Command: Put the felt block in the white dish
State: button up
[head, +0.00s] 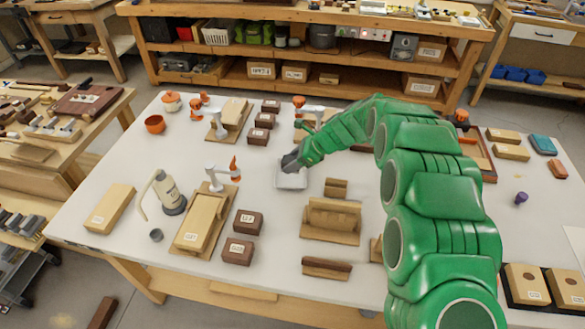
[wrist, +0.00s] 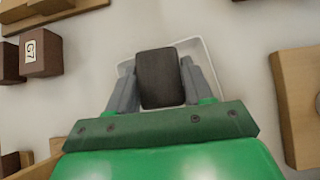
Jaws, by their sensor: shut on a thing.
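The white dish (head: 291,181) is on the white table near its middle, and its rim also shows in the wrist view (wrist: 208,58). My gripper (head: 291,160) is over the dish. In the wrist view my gripper (wrist: 161,82) has its two grey fingers closed on the sides of a dark block (wrist: 160,76), which I take to be the felt block. In the head view the fingers and arm mostly hide the block.
A wooden piece on a board (head: 331,218) stands right of and nearer than the dish. Dark brown labelled blocks (head: 248,222) and a board with a tan block (head: 201,222) are at front left. Bare table surrounds the dish.

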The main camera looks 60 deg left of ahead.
jog(key=shift+a+f, duration=0.2)
jog(key=shift+f, duration=0.2)
jog(key=shift+w+f, duration=0.1)
jog(key=shift+f, duration=1.25)
jog(key=shift+f, duration=0.1)
jog(key=o, duration=1.1)
jog(key=shift+o, duration=0.2)
jog(key=v, duration=1.2)
jog(key=shift+w+d, duration=0.1)
